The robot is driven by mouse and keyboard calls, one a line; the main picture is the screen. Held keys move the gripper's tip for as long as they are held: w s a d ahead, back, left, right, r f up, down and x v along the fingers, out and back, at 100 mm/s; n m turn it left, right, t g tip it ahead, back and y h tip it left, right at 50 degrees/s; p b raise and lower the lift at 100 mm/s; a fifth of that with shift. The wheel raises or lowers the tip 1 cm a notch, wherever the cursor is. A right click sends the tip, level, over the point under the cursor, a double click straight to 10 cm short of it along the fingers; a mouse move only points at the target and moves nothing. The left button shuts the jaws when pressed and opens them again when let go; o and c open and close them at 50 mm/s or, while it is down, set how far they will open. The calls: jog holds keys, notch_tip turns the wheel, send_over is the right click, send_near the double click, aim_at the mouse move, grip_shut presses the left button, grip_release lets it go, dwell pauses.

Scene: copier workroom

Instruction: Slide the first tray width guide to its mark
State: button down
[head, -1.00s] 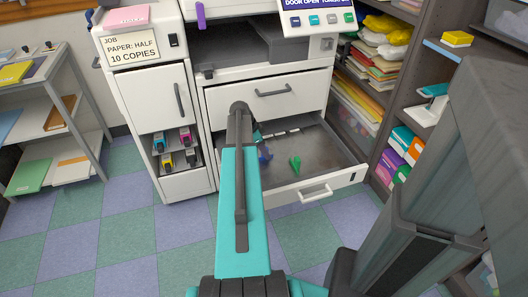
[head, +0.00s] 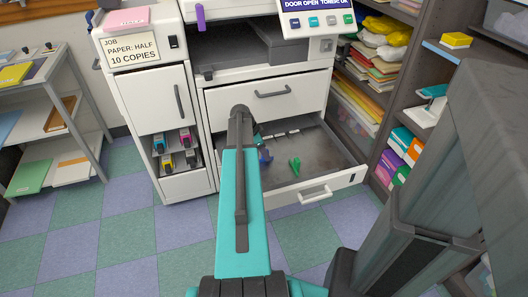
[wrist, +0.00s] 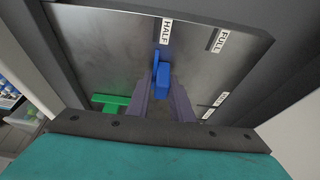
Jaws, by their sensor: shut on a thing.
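The paper tray (head: 318,148) is pulled out of the copier. Inside it are a blue guide (head: 265,156) and a green guide (head: 295,163). In the wrist view, the blue guide (wrist: 162,77) sits between the two fingers of my gripper (wrist: 161,88), which is shut on it. Its upper end is beside the HALF label (wrist: 166,32); exact alignment with the dark mark line there is hard to tell. The FULL label (wrist: 219,40) is farther right. The green guide (wrist: 110,101) lies left of my fingers, apart from them.
The tray's front wall with its handle (head: 315,193) stands toward me. A closed drawer (head: 268,95) is above the tray. Dark shelves (head: 385,120) stand close on the right.

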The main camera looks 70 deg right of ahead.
jog(key=shift+w, duration=0.1)
jog(key=c, duration=1.7)
grip_release()
jog(key=shift+r, duration=0.1)
jog(key=p+v, duration=0.2)
jog(key=v, duration=1.1)
jog(key=shift+a+r, duration=0.1)
jog(key=shift+r, duration=0.2)
